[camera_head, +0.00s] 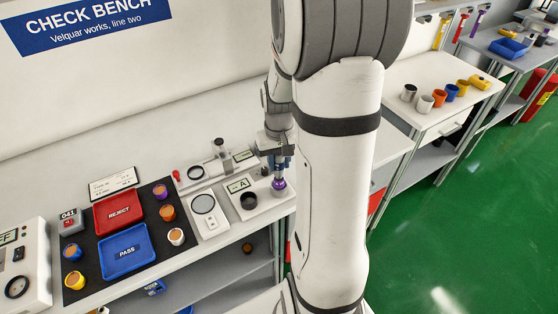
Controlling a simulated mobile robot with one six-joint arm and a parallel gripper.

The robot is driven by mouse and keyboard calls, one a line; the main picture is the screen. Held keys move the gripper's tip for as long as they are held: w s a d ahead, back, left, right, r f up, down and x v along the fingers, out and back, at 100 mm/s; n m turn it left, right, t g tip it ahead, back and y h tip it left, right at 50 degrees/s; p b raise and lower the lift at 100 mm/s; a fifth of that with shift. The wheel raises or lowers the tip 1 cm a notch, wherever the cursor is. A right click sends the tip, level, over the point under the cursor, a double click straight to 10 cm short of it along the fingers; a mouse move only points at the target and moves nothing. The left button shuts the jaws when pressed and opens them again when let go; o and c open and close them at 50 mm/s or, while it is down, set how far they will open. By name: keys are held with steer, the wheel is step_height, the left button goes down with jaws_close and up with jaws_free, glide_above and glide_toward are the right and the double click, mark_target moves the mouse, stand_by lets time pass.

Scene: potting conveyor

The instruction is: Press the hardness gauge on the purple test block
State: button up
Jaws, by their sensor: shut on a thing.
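My gripper (277,160) is at the right end of the check bench, pointing down and shut on the hardness gauge (280,174). The gauge is small and upright, mostly hidden by the fingers. The purple test block (279,185) is directly below it on a pale base. The gauge's lower end meets the purple block in the picture; whether it presses or only hovers is too small to tell.
A black round holder (249,200) and a plate marked A (239,184) are just left. Further left are a scale-like white device (209,222), a red REJECT tray (119,212) and a blue PASS tray (122,251), with several small pots around. My arm hides the bench's right side.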

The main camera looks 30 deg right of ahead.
steer(key=shift+f, duration=0.35)
stand_by(0.4)
steer(key=shift+s+f+b, duration=0.1)
steer(key=shift+b, duration=0.25)
stand_by(1.0)
steer(key=shift+r+p, duration=2.2)
steer(key=shift+r, duration=0.9)
